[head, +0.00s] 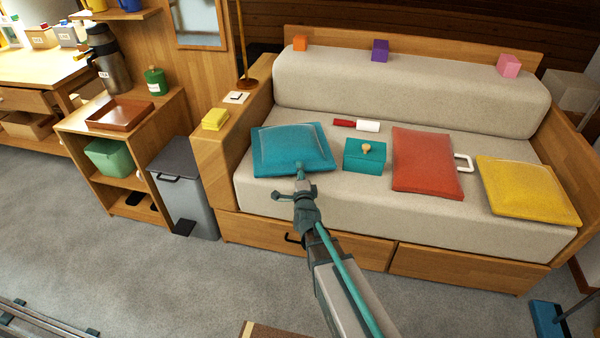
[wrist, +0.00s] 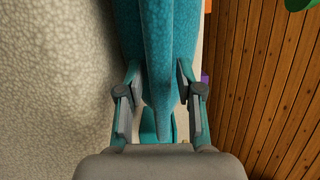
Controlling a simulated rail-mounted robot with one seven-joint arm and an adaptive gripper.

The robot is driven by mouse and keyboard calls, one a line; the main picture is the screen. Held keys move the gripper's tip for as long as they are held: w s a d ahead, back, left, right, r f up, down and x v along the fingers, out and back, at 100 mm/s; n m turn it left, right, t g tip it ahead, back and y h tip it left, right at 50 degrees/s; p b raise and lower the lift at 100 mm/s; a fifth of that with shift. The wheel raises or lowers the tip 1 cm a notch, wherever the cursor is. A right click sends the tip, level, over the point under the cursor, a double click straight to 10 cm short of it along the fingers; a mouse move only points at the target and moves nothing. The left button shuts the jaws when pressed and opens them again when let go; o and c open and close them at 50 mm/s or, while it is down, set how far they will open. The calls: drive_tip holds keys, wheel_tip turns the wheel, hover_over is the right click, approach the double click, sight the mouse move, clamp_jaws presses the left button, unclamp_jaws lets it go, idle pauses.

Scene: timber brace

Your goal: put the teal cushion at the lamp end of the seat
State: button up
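The teal cushion (head: 292,148) is at the left end of the pale seat (head: 350,215), the end by the lamp pole (head: 241,40) and its round wooden base. It looks flat, with its front edge toward me. I cannot tell whether it rests fully on the seat. My gripper (head: 300,176) is at the cushion's front edge. In the wrist view the cushion (wrist: 158,45) is seen edge-on between the two fingers (wrist: 159,75), which press against both its faces. The cushion's far side is hidden there.
Right of the cushion lie a teal box (head: 364,157) with a knob, a red-and-white roller (head: 357,125), a red cushion (head: 425,160) and a yellow cushion (head: 525,188). The wooden armrest (head: 225,150) with a yellow block (head: 215,119) bounds the left. Small blocks stand on the backrest.

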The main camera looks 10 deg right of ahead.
drive_tip(key=shift+o, duration=0.4)
drive_tip(key=shift+r, duration=0.15)
drive_tip(key=shift+s, duration=0.3)
drive_tip(key=s+a+p, duration=0.1)
drive_tip(key=s+p, duration=0.1)
drive_tip(key=s, duration=0.9)
drive_tip(key=shift+s+a, duration=0.15)
drive_tip(key=shift+a, duration=0.15)
